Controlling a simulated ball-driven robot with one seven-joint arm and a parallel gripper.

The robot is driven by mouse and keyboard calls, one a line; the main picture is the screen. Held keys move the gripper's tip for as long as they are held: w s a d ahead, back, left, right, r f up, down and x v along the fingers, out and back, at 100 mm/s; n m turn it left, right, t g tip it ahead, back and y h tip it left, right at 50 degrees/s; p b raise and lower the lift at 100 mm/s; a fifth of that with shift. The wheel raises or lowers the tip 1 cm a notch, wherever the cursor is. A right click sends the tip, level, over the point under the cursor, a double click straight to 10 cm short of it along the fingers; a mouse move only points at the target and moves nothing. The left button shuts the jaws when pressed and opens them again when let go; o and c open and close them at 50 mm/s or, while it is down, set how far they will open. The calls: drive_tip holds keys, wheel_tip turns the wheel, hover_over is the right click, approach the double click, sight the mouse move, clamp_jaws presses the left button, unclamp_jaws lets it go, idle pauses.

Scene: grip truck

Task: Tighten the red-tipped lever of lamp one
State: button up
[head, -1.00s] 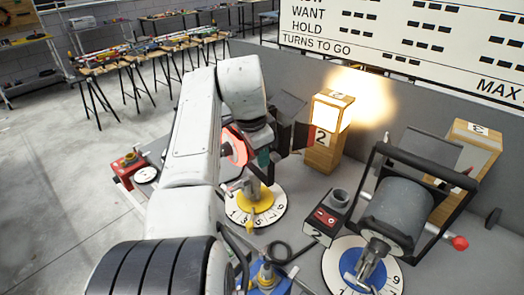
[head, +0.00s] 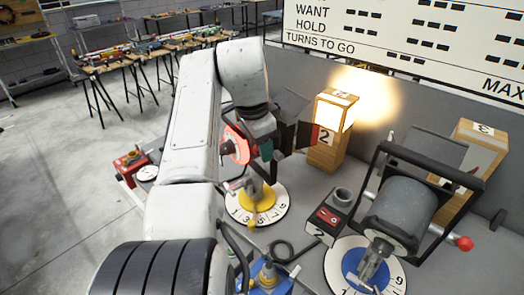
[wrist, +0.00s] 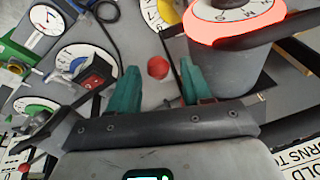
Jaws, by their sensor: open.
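In the wrist view the red ball tip (wrist: 158,67) of a lever shows between the two teal fingers of my gripper (wrist: 155,85). The fingers are apart, one on each side of the tip in the picture, and hold nothing. The lever's arm is mostly hidden. A grey lamp body (wrist: 213,68) with a glowing red ring stands close on the right. In the head view my gripper (head: 266,150) is beside the glowing red ring (head: 237,145), above a white dial with a yellow centre (head: 258,205). My arm hides much of this lamp. I cannot read its number.
At right in the head view, another grey lamp (head: 402,208) has its own red-tipped lever (head: 465,243) above a blue-centred dial (head: 360,270). A lit wooden box marked 2 (head: 330,135) and a red switch box (head: 325,218) stand nearby. A grey wall runs behind.

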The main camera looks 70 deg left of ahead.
drive_tip(key=b+v, duration=0.1)
drive_tip(key=v, duration=0.7)
drive_tip(key=shift+b, duration=0.35)
